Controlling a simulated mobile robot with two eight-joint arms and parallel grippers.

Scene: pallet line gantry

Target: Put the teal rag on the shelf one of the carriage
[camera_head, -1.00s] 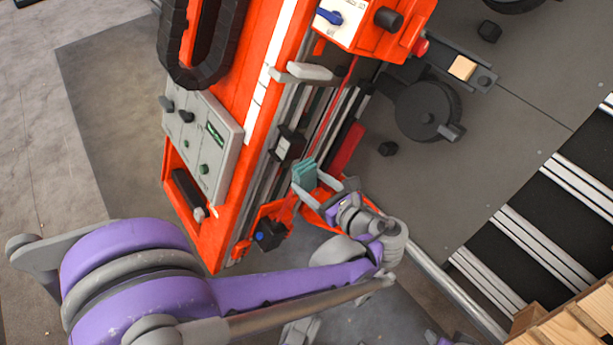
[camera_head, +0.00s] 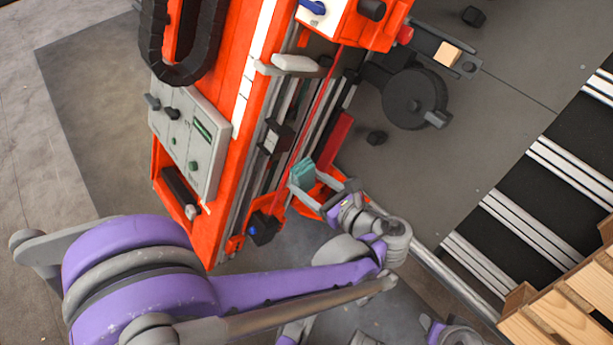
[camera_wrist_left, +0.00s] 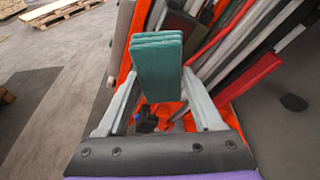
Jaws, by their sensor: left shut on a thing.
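The teal rag (camera_head: 303,173) is a small folded stack between the grey fingers of my left gripper (camera_head: 309,181). In the left wrist view the rag (camera_wrist_left: 158,68) stands up between both fingers of the gripper (camera_wrist_left: 158,88), which is shut on it. The rag is held at the lower end of the orange gantry column (camera_head: 232,130), close to its rails. An orange carriage part (camera_head: 321,188) shows just behind the gripper; the gripper and arm partly hide it, and I cannot tell which shelf is which. A grey and purple part of my right arm shows at the bottom edge, but its gripper does not.
A grey control panel (camera_head: 188,140) and a black cable chain (camera_head: 180,50) are on the column. A black wheel (camera_head: 414,98) lies to its right. A conveyor (camera_head: 540,205) and wooden pallet (camera_head: 565,315) are at the right.

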